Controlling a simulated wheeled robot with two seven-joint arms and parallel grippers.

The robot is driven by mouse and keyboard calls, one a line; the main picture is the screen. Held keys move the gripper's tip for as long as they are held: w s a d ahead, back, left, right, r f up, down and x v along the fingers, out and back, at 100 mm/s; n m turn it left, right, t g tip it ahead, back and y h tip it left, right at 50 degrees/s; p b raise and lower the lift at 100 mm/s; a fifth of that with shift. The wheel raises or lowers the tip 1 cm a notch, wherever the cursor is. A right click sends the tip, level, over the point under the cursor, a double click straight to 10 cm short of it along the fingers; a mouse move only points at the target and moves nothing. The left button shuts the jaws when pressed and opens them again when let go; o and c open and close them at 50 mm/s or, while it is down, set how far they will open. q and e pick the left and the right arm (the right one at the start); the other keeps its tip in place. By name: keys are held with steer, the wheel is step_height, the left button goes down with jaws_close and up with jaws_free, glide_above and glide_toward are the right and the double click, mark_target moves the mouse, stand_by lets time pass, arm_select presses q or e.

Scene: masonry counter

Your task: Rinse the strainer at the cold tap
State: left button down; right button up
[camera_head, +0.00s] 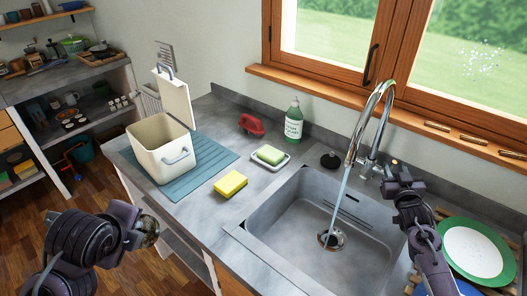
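The tap (377,115) is a tall chrome arched spout behind the sink. A stream of water (338,208) runs from it into the basin, down to the round metal drain (331,239). My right gripper (398,178) is at the tap's base, beside its right side; contact and finger opening are unclear. My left gripper (148,230) is at the lower left, in front of the counter, away from the sink. A small round brownish-olive shape shows at its tip; I cannot tell whether it is a held object. I cannot clearly identify a separate strainer.
A cream bin (150,150) stands on a blue mat (205,175). Plates (472,252) are at right.

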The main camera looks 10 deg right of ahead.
steer(key=shift+b+x, duration=0.4)
steer(key=shift+x, duration=0.6)
jaws_close()
